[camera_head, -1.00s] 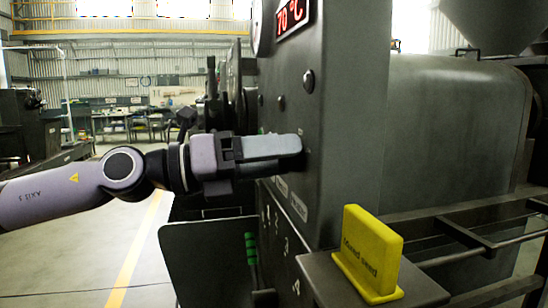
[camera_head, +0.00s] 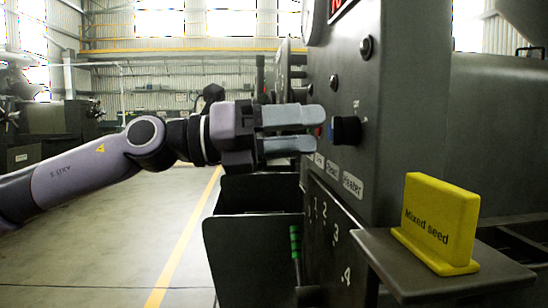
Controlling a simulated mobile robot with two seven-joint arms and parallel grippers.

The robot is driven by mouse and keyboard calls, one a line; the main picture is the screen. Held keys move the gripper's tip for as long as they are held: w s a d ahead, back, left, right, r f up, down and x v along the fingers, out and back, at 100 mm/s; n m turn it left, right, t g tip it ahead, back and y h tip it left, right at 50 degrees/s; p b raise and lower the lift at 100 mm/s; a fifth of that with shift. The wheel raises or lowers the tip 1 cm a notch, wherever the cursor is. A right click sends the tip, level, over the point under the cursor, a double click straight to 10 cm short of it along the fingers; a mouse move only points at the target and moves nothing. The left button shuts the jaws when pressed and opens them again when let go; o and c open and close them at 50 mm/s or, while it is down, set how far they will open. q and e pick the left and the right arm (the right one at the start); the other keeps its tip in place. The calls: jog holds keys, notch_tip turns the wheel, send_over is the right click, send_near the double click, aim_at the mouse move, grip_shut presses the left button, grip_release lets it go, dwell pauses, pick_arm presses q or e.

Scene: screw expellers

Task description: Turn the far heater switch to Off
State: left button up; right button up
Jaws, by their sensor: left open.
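A dark blue-black rotary switch (camera_head: 346,130) sticks out from the side of the dark grey control panel (camera_head: 405,110), above a label reading "Heater" (camera_head: 352,184). A small red part (camera_head: 318,131) shows just left of it, mostly behind the fingers. My left gripper (camera_head: 292,131) is open, with a clear gap between its two grey fingers. It points right toward the panel. I cannot tell the depth gap or the switch's exact setting. My right gripper is not in view.
A yellow "Mixed seed" sign (camera_head: 440,222) stands on a dark shelf (camera_head: 385,262) at lower right. Another machine (camera_head: 290,65) stands behind the panel. Floor at left is clear.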

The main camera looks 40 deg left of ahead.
pick_arm(q)
jog(key=shift+b+v, duration=1.2)
jog(key=shift+v, duration=0.4)
